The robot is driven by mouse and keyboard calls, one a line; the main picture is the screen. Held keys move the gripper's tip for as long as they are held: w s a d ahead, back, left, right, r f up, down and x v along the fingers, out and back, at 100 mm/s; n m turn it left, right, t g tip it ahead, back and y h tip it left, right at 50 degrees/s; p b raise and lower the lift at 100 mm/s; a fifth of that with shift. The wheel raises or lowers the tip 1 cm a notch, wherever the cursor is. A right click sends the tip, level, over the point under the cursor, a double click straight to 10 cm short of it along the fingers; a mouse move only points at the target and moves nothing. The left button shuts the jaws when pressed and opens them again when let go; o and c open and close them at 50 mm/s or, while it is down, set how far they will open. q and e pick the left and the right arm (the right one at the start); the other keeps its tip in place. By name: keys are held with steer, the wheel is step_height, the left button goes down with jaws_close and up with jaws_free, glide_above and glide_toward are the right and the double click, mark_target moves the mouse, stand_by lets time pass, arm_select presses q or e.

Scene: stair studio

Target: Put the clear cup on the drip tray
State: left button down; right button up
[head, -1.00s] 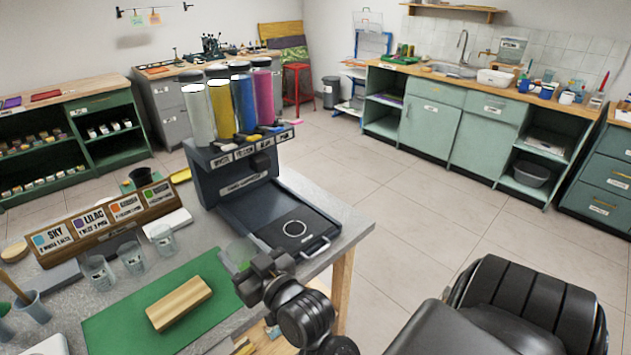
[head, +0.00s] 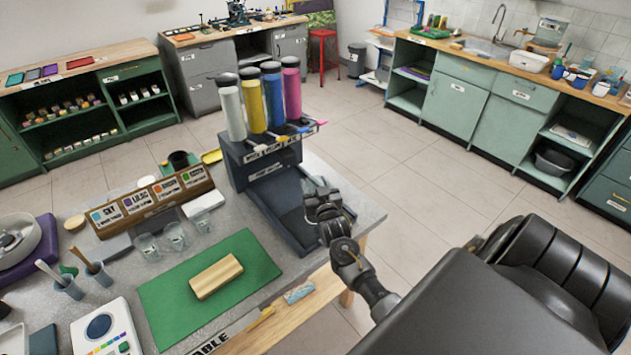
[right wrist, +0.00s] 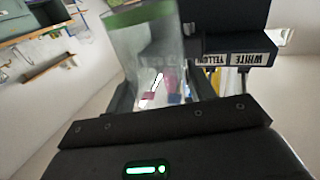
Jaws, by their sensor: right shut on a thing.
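My right gripper (head: 322,197) is over the front right part of the black drip tray (head: 274,208) at the foot of the paint dispenser. In the right wrist view it is shut on the clear cup (right wrist: 147,62), a see-through cup with a green band at the top of the picture. The cup hardly shows in the head view, where the gripper mostly hides it. I cannot tell whether the cup touches the tray. The tray's white ring is hidden. My left gripper is out of view.
The dispenser (head: 244,160) with white, yellow, blue and pink tubes rises behind the tray. Other clear cups (head: 175,237) stand by the wooden card rack (head: 150,208). A green mat (head: 165,300) with a wooden block (head: 216,276) lies in front.

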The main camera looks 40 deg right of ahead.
steer(key=shift+f+b, duration=3.15)
steer(key=shift+f, duration=0.25)
steer(key=shift+s+a+f+b, duration=0.1)
steer(key=shift+a+f+b, duration=0.05)
steer(key=shift+f+b, duration=0.5)
steer(key=o, duration=1.1)
steer(key=shift+o, duration=0.2)
steer(key=shift+s+f, duration=0.15)
steer(key=shift+s, duration=0.2)
steer(key=b+v, duration=0.2)
steer(key=v, duration=0.7)
steer(key=shift+w+a, duration=0.1)
steer(key=shift+a, duration=0.1)
steer(key=shift+s+a, duration=0.2)
steer(key=shift+s, duration=0.35)
